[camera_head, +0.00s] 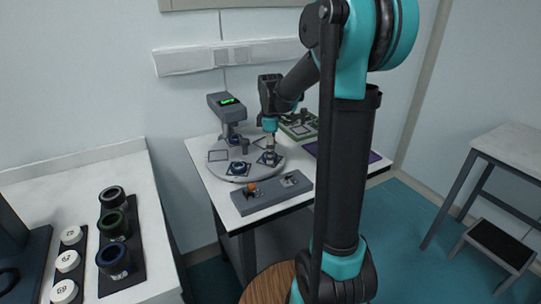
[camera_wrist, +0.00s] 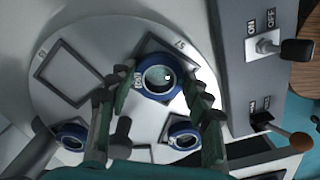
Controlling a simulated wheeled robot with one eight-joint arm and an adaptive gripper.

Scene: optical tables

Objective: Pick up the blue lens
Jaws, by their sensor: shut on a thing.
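My gripper (camera_wrist: 160,88) is shut on a blue-ringed lens (camera_wrist: 158,77), which sits between its two fingertips. The lens has a pale label on its left side and partly covers a dark square outline on the round grey plate (camera_wrist: 60,105). It looks larger than the other lenses, but I cannot tell how far it is off the plate. Two more blue-ringed lenses lie on the plate, one at lower left (camera_wrist: 70,137) and one at lower right (camera_wrist: 183,136). In the head view my gripper (camera_head: 270,150) points down over the right part of the plate (camera_head: 218,170).
A grey switch box (camera_head: 271,192) with two levers stands in front of the plate. A device with a green display (camera_head: 228,103) rises behind it. A green board (camera_head: 300,125) lies at the back right. The left table (camera_head: 150,220) holds dark-, green- and blue-ringed cylinders and white caps.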

